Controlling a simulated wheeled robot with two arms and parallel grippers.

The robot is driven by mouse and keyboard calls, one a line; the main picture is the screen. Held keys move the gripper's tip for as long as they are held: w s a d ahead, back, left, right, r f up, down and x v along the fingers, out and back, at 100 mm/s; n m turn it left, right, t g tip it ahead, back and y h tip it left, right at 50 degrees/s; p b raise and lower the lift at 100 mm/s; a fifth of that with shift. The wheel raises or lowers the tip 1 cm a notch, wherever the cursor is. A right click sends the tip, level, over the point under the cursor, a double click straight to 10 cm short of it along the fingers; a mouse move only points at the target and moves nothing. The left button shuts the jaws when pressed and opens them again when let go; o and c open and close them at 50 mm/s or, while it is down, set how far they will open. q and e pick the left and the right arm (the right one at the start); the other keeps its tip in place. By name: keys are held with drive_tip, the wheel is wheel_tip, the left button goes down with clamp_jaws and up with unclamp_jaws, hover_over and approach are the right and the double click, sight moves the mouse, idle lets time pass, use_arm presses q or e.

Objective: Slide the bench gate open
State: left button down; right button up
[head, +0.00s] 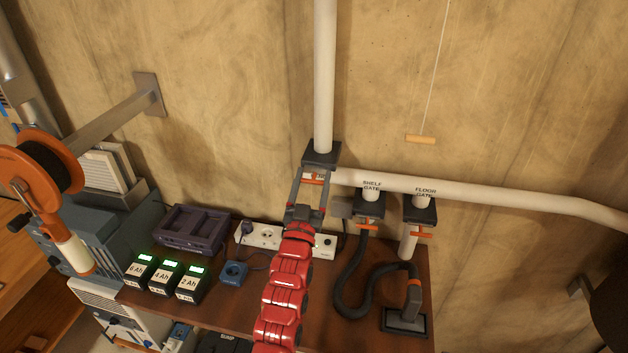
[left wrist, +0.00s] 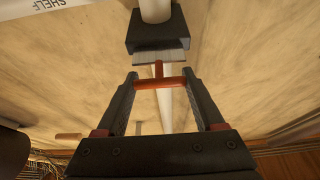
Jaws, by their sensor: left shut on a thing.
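The bench gate (head: 322,153) is a dark block on the upright white pipe at the middle of the head view. It also shows at the top of the left wrist view (left wrist: 156,30), with a grey plate (left wrist: 160,58) standing out of it. A red-orange T-shaped handle (left wrist: 160,82) is fixed to the plate. My left gripper (head: 312,179) is at this gate, its two fingers on either side of the handle's crossbar and shut on it. Its fingers partly hide the gate's front and label. My right gripper is not in view.
The shelf gate (head: 369,205) and floor gate (head: 420,210) hang from the white side pipe (head: 470,197) at right, with orange handles. Below are a wooden bench (head: 345,335), a dark hose (head: 345,290), several battery packs (head: 164,277) and a power strip (head: 262,237). A pull cord handle (head: 420,139) hangs at right.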

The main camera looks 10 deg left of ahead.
use_arm(q)
drive_tip(key=s+b, duration=0.2)
drive_tip(key=s, duration=0.2)
drive_tip(key=shift+f, duration=0.15)
